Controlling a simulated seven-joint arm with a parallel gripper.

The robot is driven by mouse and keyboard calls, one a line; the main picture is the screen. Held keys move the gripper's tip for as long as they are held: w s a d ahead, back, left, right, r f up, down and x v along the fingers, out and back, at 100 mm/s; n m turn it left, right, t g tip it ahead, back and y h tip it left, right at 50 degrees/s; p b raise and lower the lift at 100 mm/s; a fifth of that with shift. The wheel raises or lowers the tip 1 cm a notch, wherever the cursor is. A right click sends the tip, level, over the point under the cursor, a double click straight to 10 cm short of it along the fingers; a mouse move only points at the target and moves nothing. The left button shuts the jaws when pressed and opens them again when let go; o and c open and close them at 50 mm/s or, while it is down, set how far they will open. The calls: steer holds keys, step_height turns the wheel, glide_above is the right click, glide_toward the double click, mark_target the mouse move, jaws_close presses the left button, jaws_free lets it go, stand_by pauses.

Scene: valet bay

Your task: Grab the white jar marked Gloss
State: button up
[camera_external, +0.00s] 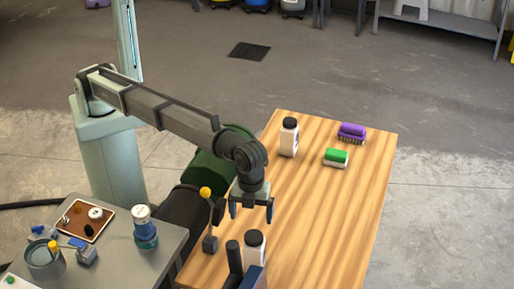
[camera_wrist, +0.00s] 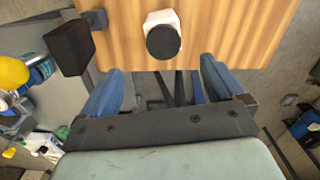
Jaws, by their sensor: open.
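Two white jars with black caps stand upright on the wooden table. One jar (camera_external: 289,140) is at the back left of the table, and the other jar (camera_external: 254,249) is near the front. No label can be read, so I cannot tell which is marked Gloss. My gripper (camera_external: 251,206) points down above the table's left side, between the two jars in the picture. It is open and empty. In the wrist view, a white jar with a black cap (camera_wrist: 163,38) lies beyond the spread blue fingers (camera_wrist: 160,80), apart from them. I cannot tell which jar that is.
A yellow-knobbed lever (camera_external: 208,193) stands close left of my gripper. A dark upright block (camera_external: 234,262) and blue box (camera_external: 255,278) are beside the front jar. A purple brush (camera_external: 351,131) and green-and-white block (camera_external: 336,157) lie at the back. The table's right side is clear.

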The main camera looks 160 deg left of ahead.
mark_target(251, 236)
step_height(251, 236, down, 8)
steer(key=shift+w+a+f, duration=0.1)
steer(key=shift+a+f, duration=0.05)
steer(key=shift+f, duration=1.2)
steer(key=shift+w+a+f, duration=0.1)
steer(key=shift+a+f, duration=0.05)
steer(key=shift+f, duration=1.15)
